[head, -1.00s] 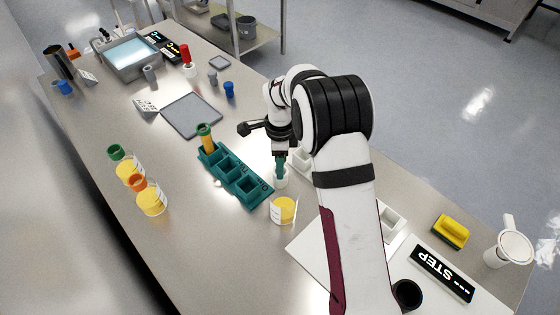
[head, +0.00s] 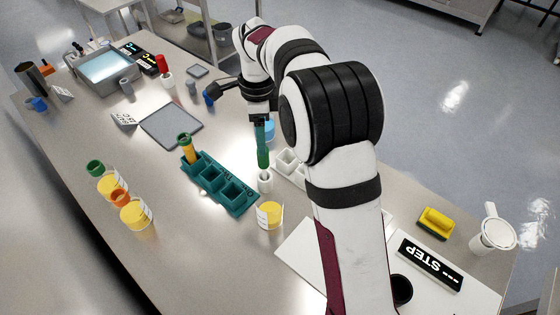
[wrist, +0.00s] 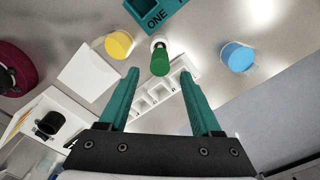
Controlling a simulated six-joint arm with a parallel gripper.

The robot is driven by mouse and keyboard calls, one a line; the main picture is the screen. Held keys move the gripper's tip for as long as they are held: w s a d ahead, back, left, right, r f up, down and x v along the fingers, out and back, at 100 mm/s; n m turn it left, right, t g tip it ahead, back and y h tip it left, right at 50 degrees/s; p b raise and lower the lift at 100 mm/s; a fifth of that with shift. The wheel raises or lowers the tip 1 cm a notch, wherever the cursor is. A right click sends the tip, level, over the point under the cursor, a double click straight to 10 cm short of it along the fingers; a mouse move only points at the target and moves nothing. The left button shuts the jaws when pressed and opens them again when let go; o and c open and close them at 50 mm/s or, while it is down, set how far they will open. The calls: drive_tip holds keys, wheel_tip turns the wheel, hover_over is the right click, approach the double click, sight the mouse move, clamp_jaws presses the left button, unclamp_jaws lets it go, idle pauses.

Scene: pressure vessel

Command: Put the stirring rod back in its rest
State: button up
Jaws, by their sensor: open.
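The stirring rod shows as a green-handled piece (head: 264,158) standing roughly upright over a small white cylindrical rest (head: 265,182). In the wrist view, the green handle (wrist: 160,64) points up at the camera, with the white rest (wrist: 158,41) partly hidden behind it. My gripper (head: 260,137) is above the rest, its teal fingers pointing down at the handle. In the wrist view, my gripper (wrist: 158,74) is open, fingers well apart, with the handle seen between and beyond the tips. The rod's lower end is hidden.
A teal rack (head: 218,182) holding a yellow tube is left of the rest. A yellow-filled beaker (head: 270,215) stands in front. A white compartment tray (wrist: 160,95) is close by, and a blue beaker (wrist: 237,57) stands to the side. Yellow-filled jars (head: 136,214) stand at left.

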drive_tip(key=s+d+r+n, duration=0.2)
drive_tip(key=s+n, duration=0.1)
drive_tip(key=s, duration=0.4)
drive_tip(key=s+d+r+n+y, duration=0.1)
drive_tip(key=s+d+r+n, duration=0.15)
drive_tip(key=s, duration=0.55)
drive_tip(key=s+d+r+n, duration=0.2)
drive_tip(key=s+n, duration=0.1)
drive_tip(key=s, duration=0.4)
drive_tip(key=s+f+n, duration=0.3)
drive_tip(key=s+n, duration=0.1)
drive_tip(key=s, duration=0.6)
drive_tip(key=shift+s+d+y, duration=0.25)
drive_tip(key=shift+s+y, duration=0.15)
